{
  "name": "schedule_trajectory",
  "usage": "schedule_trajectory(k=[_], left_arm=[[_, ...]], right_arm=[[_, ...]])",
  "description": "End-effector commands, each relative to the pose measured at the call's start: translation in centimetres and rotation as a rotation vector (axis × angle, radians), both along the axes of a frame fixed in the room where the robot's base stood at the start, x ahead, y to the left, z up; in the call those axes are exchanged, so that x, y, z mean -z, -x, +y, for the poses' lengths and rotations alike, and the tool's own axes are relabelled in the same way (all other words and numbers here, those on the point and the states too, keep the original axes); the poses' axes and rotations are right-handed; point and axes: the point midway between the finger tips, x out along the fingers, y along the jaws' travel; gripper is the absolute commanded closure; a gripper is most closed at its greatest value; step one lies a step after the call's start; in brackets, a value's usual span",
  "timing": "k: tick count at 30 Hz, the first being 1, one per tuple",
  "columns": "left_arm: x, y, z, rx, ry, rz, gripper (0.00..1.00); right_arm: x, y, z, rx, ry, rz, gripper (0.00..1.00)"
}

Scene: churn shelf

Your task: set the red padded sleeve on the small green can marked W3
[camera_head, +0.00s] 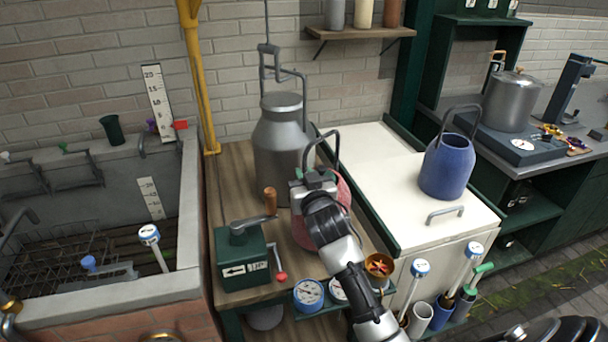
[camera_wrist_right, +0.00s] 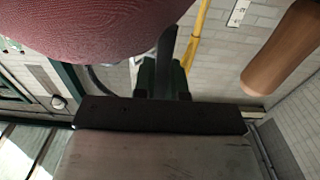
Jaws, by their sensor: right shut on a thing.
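The red padded sleeve (camera_head: 343,190) is partly hidden behind my right gripper (camera_head: 314,177), over the wooden bench. A dark arched handle (camera_head: 335,138) rises above it. In the right wrist view the sleeve (camera_wrist_right: 100,25) fills the top left as a rounded, dark red, textured surface. The fingers (camera_wrist_right: 163,80) are closed on a dark strip that seems to be this handle. I cannot tell whether the sleeve touches the bench or is around something. I cannot make out a small green can marked W3. My left gripper is not in view.
A tall grey churn (camera_head: 283,150) stands close behind the sleeve. A green box with a crank (camera_head: 240,262) stands to the left, a stone sink (camera_head: 185,220) beyond it. A blue can (camera_head: 447,168) stands on the white counter (camera_head: 375,160), which is otherwise mostly clear.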

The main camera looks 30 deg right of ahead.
Motion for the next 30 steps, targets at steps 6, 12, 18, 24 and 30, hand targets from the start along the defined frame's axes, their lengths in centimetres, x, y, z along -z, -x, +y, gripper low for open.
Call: schedule_trajectory(k=[6, 12, 18, 24, 30], left_arm=[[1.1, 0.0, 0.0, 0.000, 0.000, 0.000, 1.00], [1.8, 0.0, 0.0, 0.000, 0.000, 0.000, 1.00], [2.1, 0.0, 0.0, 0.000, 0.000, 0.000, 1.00], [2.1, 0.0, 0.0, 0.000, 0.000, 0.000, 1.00], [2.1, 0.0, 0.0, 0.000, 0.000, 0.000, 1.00]], right_arm=[[1.5, 0.0, 0.0, 0.000, 0.000, -0.001, 1.00], [2.8, 0.0, 0.0, 0.001, 0.000, 0.000, 1.00], [3.3, 0.0, 0.0, 0.001, 0.001, -0.002, 1.00], [3.2, 0.0, 0.0, 0.000, 0.001, -0.002, 1.00], [3.3, 0.0, 0.0, 0.000, 0.000, -0.002, 1.00]])
